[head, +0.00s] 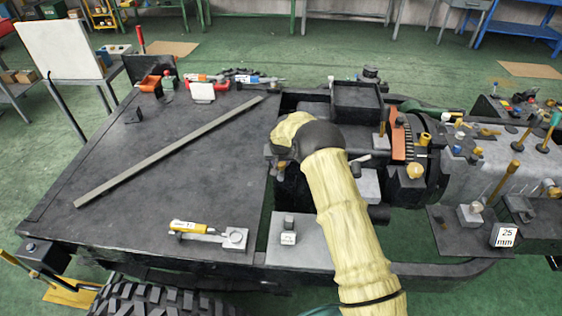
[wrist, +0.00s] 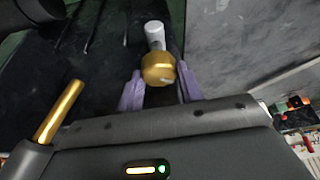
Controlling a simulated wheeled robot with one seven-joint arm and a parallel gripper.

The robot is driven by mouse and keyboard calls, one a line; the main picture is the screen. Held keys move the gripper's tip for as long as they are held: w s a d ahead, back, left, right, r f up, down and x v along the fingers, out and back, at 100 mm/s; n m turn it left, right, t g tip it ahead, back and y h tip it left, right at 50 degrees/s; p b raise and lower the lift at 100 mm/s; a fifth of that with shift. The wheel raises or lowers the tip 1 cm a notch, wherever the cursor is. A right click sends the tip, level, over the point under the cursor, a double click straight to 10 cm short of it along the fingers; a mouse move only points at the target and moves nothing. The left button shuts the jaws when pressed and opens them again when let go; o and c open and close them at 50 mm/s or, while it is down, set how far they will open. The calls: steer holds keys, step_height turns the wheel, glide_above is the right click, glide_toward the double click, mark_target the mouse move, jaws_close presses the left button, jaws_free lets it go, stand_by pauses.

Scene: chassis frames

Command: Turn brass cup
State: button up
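In the wrist view the brass cup (wrist: 158,67) is a round, shiny gold piece at the upper middle. A pale grey stem with a light round end (wrist: 154,35) shows just beyond it. My gripper (wrist: 160,75) has its two purple fingers on either side of the cup, one left and one right. Narrow gaps seem to show between fingers and cup, so it looks open; contact is hard to judge. In the head view my yellow-sleeved arm reaches over the chassis opening, and its dark wrist hides the fingers and this cup.
A brass rod (wrist: 60,112) stands close at left in the wrist view. In the head view a black box (head: 357,104) and an orange block (head: 398,140) stand right of my wrist. A yellow-handled tool (head: 190,227) and a long grey bar (head: 165,153) lie on the dark plate.

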steer(key=shift+d, duration=0.1)
steer(key=shift+c, duration=0.6)
steer(key=shift+f+b, duration=0.1)
steer(key=shift+b, duration=0.25)
steer(key=m+b, duration=0.1)
steer(key=m+h+b, duration=0.1)
steer(key=shift+s+a+f+b, duration=0.15)
steer(key=shift+a+b, duration=0.1)
steer(key=shift+b, duration=0.15)
steer(key=shift+m+g+h+b, duration=0.5)
steer(key=shift+m+b, duration=0.8)
steer(key=shift+m, duration=0.7)
steer(key=shift+r, duration=0.2)
